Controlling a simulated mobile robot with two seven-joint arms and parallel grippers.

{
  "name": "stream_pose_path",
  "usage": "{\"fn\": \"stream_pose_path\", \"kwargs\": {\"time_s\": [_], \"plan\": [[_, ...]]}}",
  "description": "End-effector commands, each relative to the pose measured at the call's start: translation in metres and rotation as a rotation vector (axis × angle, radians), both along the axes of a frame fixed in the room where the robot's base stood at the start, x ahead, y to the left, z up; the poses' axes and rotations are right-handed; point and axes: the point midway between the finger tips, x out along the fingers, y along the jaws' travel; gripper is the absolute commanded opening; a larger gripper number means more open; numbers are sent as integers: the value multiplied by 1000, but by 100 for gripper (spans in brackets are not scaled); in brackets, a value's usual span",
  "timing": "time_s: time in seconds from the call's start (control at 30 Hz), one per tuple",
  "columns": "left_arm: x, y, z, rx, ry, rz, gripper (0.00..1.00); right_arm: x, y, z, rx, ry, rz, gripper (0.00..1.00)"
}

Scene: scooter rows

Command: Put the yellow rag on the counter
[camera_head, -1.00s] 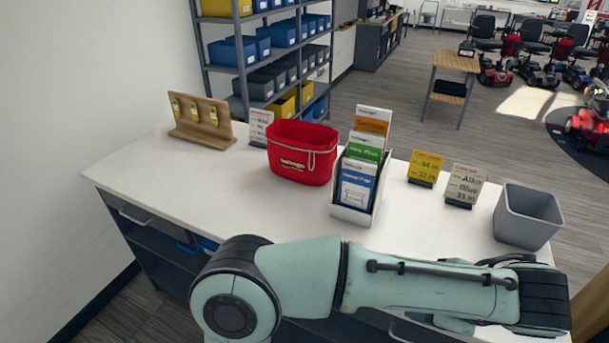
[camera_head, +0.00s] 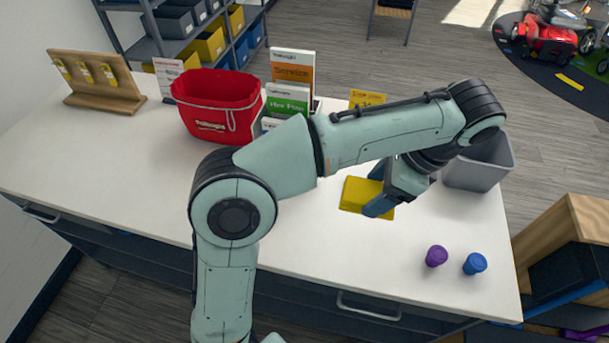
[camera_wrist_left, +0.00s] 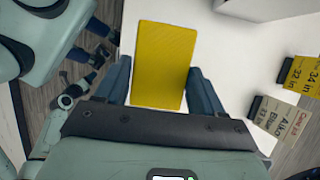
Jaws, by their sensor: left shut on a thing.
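The yellow rag (camera_head: 357,193) is a flat rectangular piece at the front right part of the white counter (camera_head: 290,222). My left gripper (camera_head: 379,188) is shut on the rag, with a dark blue finger on each side of it. In the left wrist view the rag (camera_wrist_left: 165,62) lies between both fingers, with the white counter behind it. The rag is low over the counter; I cannot tell whether it touches.
A grey bin (camera_head: 480,165) stands right of the gripper. A purple piece (camera_head: 436,256) and a blue piece (camera_head: 474,263) stand near the front right edge. A red bucket (camera_head: 215,105), leaflet holder and wooden key board (camera_head: 98,80) stand behind. The left and front middle counter is clear.

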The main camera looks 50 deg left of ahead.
Motion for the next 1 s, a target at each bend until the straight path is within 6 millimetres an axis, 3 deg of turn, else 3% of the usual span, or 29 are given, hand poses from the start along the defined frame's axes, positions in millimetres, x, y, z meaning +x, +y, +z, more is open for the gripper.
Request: {"fn": "stream_pose_path", "kwargs": {"time_s": [0.17, 0.7, 1.0], "plan": [[0, 0, -10, 1, 2, 0, 44, -4, 0, -5, 0, 5, -1, 43], [-1, 0, -142, 2, 3, -1, 44, -26, 0, -45, 0, 29, 0, 43], [0, 0, -166, 2, -1, 1, 44, -27, 0, -49, -1, 30, 0, 43]]}}
